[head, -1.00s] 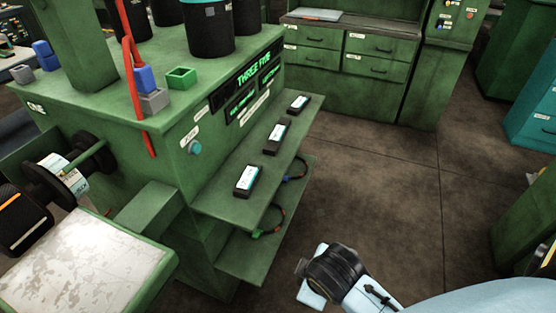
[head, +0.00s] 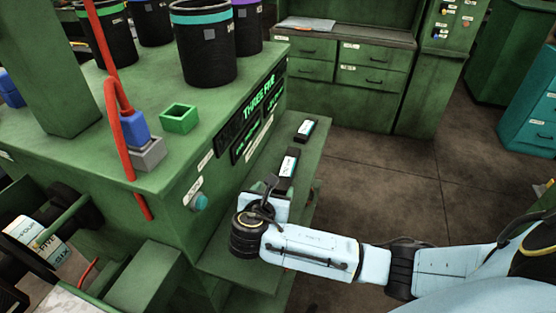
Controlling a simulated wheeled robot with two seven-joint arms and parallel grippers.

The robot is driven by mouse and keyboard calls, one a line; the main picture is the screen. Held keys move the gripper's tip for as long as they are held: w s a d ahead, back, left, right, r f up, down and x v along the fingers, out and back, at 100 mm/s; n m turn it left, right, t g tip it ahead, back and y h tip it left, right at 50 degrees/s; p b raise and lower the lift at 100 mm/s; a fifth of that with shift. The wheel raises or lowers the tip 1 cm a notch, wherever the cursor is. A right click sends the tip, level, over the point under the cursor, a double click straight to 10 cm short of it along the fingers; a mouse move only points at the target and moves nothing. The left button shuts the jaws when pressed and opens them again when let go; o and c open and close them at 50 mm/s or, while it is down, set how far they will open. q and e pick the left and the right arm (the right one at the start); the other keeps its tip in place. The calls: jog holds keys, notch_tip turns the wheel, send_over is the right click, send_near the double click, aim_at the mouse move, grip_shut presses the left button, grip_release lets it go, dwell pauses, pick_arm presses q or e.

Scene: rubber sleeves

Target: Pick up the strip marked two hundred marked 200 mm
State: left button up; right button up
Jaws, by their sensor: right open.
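Black strips with pale labels lie on the green shelf (head: 268,151) at the front of the green machine. The far strip (head: 306,128) and the middle strip (head: 288,164) show. Their label print is too small to read, so I cannot tell which is marked 200 mm. The nearest strip's place is hidden behind my right gripper (head: 268,197). That gripper is open over the near part of the shelf, close to the middle strip's near end. I cannot tell whether it touches anything. My left gripper is out of view.
The machine top carries black bins (head: 206,45), a green open box (head: 179,118) and a red hose (head: 127,100) with a blue fitting. A spool (head: 45,235) stands at the lower left. Open floor (head: 375,180) lies right of the shelf.

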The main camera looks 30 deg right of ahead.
aim_at(284, 182)
jog(key=x, duration=0.3)
jog(key=b+x, duration=0.1)
jog(key=x, duration=0.1)
jog(key=shift+s+d+f, duration=0.15)
jog(key=shift+d+f, duration=0.1)
jog(key=shift+d, duration=0.2)
jog(key=shift+w+d+f, duration=0.1)
jog(key=shift+w+d, duration=0.1)
jog(key=x, duration=0.2)
jog(key=shift+w+d+f+b, duration=0.15)
jog(key=shift+f+b, duration=0.1)
jog(key=shift+b, duration=0.1)
jog(key=shift+x, duration=1.25)
jog(key=shift+w+d+f+b, duration=0.1)
jog(key=shift+w+f+b, duration=0.05)
jog(key=shift+b, duration=0.15)
jog(key=c, duration=1)
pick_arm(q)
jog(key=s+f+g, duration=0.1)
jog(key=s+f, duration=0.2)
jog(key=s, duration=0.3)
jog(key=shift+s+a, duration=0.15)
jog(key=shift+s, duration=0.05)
pick_arm(e)
jog(key=shift+c, duration=0.4)
